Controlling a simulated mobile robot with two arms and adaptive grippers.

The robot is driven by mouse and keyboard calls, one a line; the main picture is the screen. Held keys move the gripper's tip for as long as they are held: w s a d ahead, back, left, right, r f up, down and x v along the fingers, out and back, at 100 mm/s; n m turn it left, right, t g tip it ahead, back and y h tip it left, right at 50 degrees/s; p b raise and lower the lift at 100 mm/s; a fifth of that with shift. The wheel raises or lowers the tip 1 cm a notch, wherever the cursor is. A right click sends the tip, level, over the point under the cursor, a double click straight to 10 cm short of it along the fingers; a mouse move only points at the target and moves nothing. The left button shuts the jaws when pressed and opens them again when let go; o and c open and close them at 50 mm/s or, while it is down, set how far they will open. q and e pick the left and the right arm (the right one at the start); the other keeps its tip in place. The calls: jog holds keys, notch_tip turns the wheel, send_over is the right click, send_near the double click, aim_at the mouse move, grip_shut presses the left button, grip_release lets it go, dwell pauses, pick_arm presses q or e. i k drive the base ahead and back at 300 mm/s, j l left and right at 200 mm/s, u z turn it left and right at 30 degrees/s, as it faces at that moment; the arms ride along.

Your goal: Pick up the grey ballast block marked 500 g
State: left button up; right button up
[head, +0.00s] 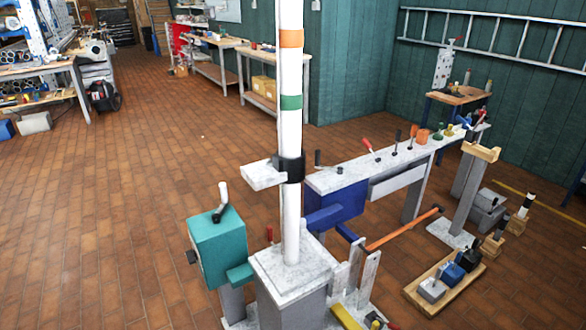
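Several small blocks with knobs on top stand in a row on a low wooden board (415,292) on the floor at the lower right. The nearest is a light grey block (432,291), then a blue block (452,274), then a black block (468,260) at the far end. The grey block fits the ballast block by colour, but I cannot read any 500 g marking at this size. Nothing is seen touching it. Neither my left nor my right gripper shows in the head view.
A tall white mast (290,200) with orange and green bands rises from a pale pedestal (290,268). A teal box (217,248) is beside it. Tiled floor at left is clear.

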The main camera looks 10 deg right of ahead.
aim_at(430, 288)
jog(key=z, duration=1.05)
